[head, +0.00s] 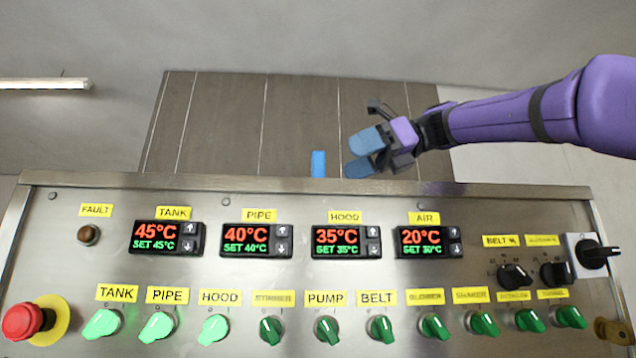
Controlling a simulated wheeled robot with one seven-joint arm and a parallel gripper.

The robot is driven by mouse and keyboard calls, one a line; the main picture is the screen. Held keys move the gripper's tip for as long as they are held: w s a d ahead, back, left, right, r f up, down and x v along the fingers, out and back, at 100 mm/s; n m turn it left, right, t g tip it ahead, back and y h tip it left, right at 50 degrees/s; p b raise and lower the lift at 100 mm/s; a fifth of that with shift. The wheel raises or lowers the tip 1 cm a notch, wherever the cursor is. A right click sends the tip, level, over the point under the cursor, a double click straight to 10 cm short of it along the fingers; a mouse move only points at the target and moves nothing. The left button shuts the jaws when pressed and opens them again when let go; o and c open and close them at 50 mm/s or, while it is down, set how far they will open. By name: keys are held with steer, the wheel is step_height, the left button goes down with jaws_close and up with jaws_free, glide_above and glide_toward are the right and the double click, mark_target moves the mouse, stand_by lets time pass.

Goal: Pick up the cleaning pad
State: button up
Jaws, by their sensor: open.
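A small blue block (318,164), which looks like the cleaning pad, shows just above the top edge of the control panel, left of my gripper. Its lower part is hidden behind the panel. My gripper (358,156) reaches in from the right with its two blue-tipped fingers pointing left. It is open, with a gap between the fingers and nothing seen in it. In the picture a gap separates the fingertips from the blue block; the depth between them is hard to tell.
A steel control panel (260,190) with displays, green knobs and a red emergency button (24,320) spans the foreground. Its top edge lies just below my gripper in the picture. A brown panelled surface (230,125) rises behind. The space left of the block looks clear.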

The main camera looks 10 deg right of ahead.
mark_target(319, 172)
steer(key=shift+s+x, duration=0.2)
steer(key=shift+x, duration=3.55)
steer(key=shift+r, duration=0.1)
steer(key=c, duration=1)
